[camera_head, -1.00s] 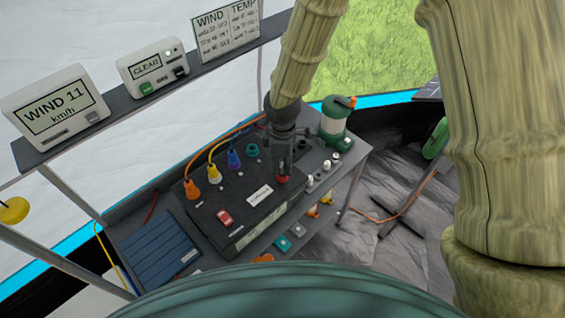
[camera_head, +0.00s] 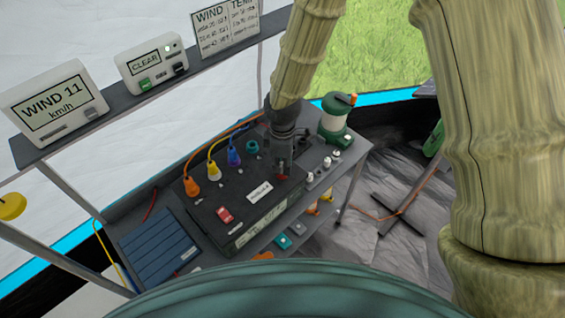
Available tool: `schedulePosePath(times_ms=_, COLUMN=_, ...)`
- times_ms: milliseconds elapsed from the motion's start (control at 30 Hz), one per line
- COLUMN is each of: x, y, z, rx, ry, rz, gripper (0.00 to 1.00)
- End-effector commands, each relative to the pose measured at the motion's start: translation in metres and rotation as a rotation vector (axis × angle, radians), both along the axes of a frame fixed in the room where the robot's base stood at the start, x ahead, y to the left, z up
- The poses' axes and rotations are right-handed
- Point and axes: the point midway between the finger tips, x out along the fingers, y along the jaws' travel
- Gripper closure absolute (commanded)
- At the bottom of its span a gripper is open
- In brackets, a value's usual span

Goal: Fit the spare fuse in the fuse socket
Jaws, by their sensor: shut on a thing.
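My gripper (camera_head: 284,165) points down over the right part of the black box (camera_head: 235,225) on the metal table. It is shut on a small red piece (camera_head: 283,177), most likely the spare fuse; only its lower part shows. The piece is at or just above the box top; I cannot tell whether it touches. The fuse socket cannot be made out, and the gripper hides the box top behind it. A red switch (camera_head: 225,214) and a white label (camera_head: 260,191) are on the box top.
Several small white-topped pieces (camera_head: 324,164) stand right of the gripper, near a green lantern (camera_head: 335,120). A blue panel (camera_head: 158,248) lies at left.

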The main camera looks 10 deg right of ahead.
Motion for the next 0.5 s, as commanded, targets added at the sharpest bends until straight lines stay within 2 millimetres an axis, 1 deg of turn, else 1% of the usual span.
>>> schedulePosePath(times_ms=167, x=0.0, y=0.0, z=-0.0031, rx=0.0, ry=0.0, rz=0.0, gripper=0.98)
schedulePosePath(times_ms=200, x=0.0001, y=0.0, z=-0.0028, rx=0.0, ry=0.0, rz=0.0, gripper=0.79)
schedulePosePath(times_ms=267, x=0.0001, y=0.0, z=-0.0027, rx=0.0, ry=0.0, rz=0.0, gripper=0.68)
schedulePosePath(times_ms=300, x=0.0001, y=0.0, z=-0.0027, rx=0.0, ry=0.0, rz=0.0, gripper=0.6)
schedulePosePath(times_ms=333, x=0.0001, y=0.0, z=-0.0026, rx=0.0, ry=0.0, rz=0.0, gripper=0.57)
schedulePosePath(times_ms=500, x=0.0001, y=0.0, z=-0.0026, rx=0.0, ry=0.0, rz=0.0, gripper=0.57)
